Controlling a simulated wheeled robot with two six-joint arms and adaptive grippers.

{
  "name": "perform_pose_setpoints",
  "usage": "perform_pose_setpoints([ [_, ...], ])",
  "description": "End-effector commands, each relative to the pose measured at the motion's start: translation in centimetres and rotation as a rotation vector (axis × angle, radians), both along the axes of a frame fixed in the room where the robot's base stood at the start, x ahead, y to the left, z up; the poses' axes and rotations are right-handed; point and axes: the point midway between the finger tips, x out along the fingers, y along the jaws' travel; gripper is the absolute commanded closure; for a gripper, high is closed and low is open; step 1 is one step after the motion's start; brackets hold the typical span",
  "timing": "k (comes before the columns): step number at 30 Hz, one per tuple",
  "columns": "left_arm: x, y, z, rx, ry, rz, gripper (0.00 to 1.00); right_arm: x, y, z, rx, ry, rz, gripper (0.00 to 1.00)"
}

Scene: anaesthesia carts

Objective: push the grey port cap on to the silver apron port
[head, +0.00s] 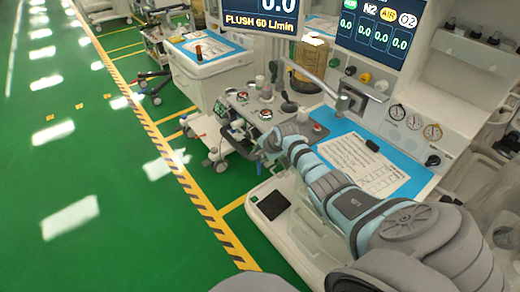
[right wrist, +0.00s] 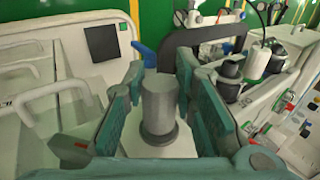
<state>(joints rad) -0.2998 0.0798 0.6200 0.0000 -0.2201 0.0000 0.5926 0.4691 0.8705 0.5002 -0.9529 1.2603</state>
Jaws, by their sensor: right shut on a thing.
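The grey port cap (right wrist: 159,102) is a plain cylinder with a darker collar at its lower end. In the right wrist view it stands between the teal fingers of my right gripper (right wrist: 160,78), which is shut on it. In the head view the right gripper (head: 266,146) is small at the front edge of the near cart, and the cap cannot be made out there. I cannot pick out the silver apron port for certain in either view; the gripper and arm hide part of the cart front. My left gripper is not in view.
The near cart has a blue worktop with a paper sheet (head: 358,164), gauges (head: 414,122) and a control panel with knobs (head: 258,108). A dark handle frame (right wrist: 202,35) and black canisters (right wrist: 231,70) are close beyond the fingers. Green floor (head: 110,190) is open at left.

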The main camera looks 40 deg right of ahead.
Motion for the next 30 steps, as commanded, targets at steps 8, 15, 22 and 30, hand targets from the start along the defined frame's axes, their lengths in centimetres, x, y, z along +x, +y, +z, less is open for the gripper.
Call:
perform_pose_setpoints([
  [8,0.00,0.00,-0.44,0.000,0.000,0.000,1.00,-0.01,-0.68,-0.05,0.000,-0.001,0.000,0.98],
  [15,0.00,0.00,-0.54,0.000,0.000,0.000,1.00,-0.07,-1.07,0.02,0.000,-0.001,-0.001,0.73],
  [22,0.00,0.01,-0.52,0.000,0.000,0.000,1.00,-0.05,-1.00,0.03,0.000,0.000,0.000,0.52],
  [30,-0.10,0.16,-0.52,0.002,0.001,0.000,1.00,-0.17,-1.01,0.31,-0.001,-0.002,0.001,0.52],
])
